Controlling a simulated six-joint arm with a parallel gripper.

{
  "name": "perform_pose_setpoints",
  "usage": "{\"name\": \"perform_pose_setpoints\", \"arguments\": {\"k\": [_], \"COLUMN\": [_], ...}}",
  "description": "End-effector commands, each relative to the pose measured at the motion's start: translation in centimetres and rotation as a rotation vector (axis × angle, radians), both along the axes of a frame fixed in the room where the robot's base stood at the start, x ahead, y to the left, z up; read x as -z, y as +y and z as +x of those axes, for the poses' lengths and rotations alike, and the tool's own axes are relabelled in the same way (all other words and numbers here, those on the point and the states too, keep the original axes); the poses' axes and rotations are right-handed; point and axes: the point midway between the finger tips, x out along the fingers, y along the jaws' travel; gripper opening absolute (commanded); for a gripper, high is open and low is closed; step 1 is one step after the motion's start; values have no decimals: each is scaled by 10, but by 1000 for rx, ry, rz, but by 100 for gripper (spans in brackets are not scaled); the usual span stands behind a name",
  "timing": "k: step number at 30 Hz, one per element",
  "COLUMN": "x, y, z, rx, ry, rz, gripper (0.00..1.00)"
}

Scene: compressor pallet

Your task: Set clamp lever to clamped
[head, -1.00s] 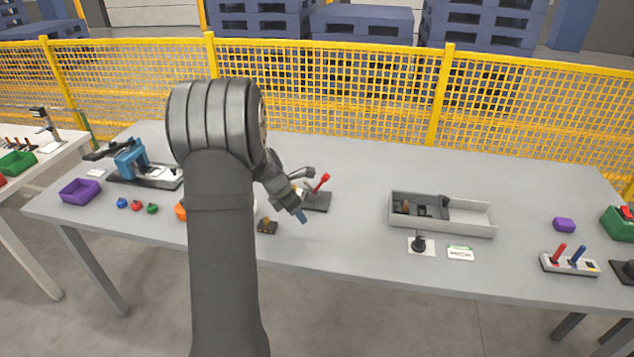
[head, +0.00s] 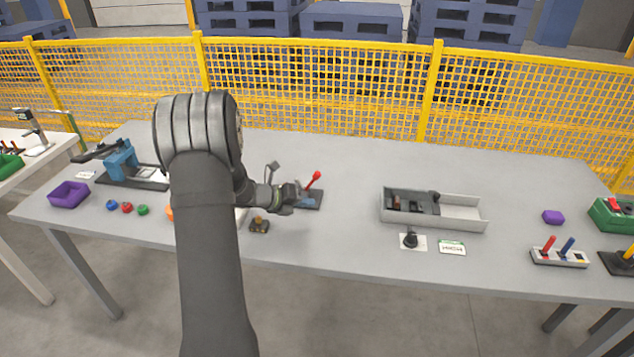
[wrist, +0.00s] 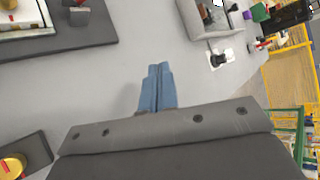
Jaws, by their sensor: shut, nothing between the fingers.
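The clamp lever is a red-tipped handle (head: 313,180) that rises from a dark base (head: 319,196) near the middle of the table. It leans up and to the right. My gripper (head: 308,203) is beside the front of that base, its blue fingertips low and pointing right in the head view. In the wrist view the blue fingers (wrist: 158,88) are together with nothing between them, over bare grey table. A dark plate (wrist: 85,43) lies at the wrist view's upper left; I cannot tell whether it is the clamp base. My wrist partly hides the clamp's left side in the head view.
A small dark block with a brass knob (head: 260,226) sits in front of my gripper. A grey tray (head: 462,213) with dark parts is to the right, with a black knob (head: 410,240) before it. A blue fixture (head: 122,160) and purple bin (head: 69,194) stand left.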

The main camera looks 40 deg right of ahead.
Motion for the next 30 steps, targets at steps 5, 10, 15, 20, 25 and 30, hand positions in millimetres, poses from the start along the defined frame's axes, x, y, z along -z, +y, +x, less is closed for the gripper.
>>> {"name": "perform_pose_setpoints", "arguments": {"k": [5,10,15,20,25,30], "x": [-7,-12,-14,-14,-13,-6], "y": [-3,-3,-3,-3,-6,-25], "z": [14,23,26,25,25,25], "rx": [-144,-218,-237,-236,-235,-233], "ry": [130,190,206,206,205,205], "rz": [-120,-182,-200,-199,-198,-198], "gripper": [0,0,0,0,0,0]}}
